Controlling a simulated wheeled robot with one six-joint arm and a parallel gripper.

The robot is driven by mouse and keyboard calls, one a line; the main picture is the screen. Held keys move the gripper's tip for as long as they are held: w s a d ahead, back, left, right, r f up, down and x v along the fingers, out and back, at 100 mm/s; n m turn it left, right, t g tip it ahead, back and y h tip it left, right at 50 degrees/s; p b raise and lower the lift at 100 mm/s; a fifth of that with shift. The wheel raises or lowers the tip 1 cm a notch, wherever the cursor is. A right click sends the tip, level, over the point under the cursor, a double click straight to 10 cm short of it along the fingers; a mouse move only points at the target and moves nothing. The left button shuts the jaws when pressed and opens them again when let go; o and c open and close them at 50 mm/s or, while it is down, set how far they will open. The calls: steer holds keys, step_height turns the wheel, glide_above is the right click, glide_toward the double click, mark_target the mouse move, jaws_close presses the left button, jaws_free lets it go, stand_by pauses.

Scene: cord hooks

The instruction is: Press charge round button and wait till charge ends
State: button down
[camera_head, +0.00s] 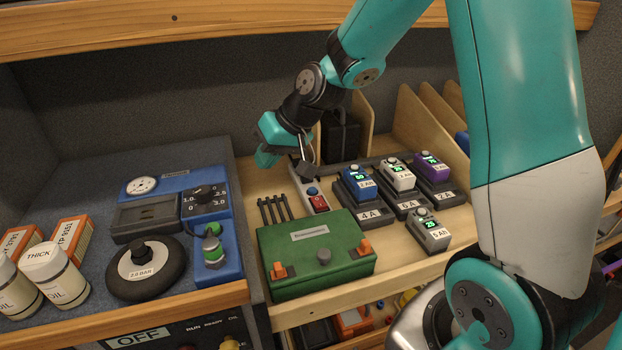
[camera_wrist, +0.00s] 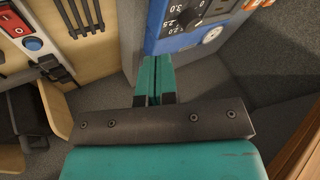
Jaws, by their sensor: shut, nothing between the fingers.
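A pale switch strip with a blue round button (camera_head: 312,190) and a red rocker switch (camera_head: 319,203) lies on the wooden shelf. Both also show at the left of the wrist view, the blue button (camera_wrist: 33,44) below the red switch (camera_wrist: 15,24). No charge label is readable. Three chargers marked 4A (camera_head: 369,215), 6A (camera_head: 407,207) and 2A (camera_head: 444,196) hold a blue, a white (camera_head: 397,175) and a purple battery (camera_head: 431,166) with green displays. My gripper (camera_head: 264,160) is shut and empty, above and left of the strip, apart from the button; its fingers (camera_wrist: 155,75) point towards the blue panel.
A green battery box (camera_head: 315,262) with orange terminals stands in front of the strip. A grey battery (camera_head: 428,230) stands before the chargers. A blue air-pump unit (camera_head: 205,210) and bottles (camera_head: 48,270) are at left. Wooden dividers (camera_head: 420,130) rise behind; a shelf board (camera_head: 200,28) is overhead.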

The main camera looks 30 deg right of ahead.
steer(key=w+d+f+m+t+p, duration=0.2)
steer(key=w+d+f+m, duration=0.15)
steer(key=w+d, duration=0.45)
steer(key=m+t+h+p, duration=0.2)
glide_above(314, 188)
step_height(314, 188, down, 6)
steer(key=shift+r, duration=0.2)
step_height(314, 188, down, 8)
steer(key=b, duration=0.4)
steer(key=shift+r+b, duration=0.25)
steer(key=shift+b, duration=0.15)
steer(key=shift+f+b, duration=0.55)
steer(key=shift+f, duration=0.1)
steer(key=shift+f, duration=0.1)
steer(key=shift+f+b, duration=0.35)
steer(key=shift+b, duration=0.15)
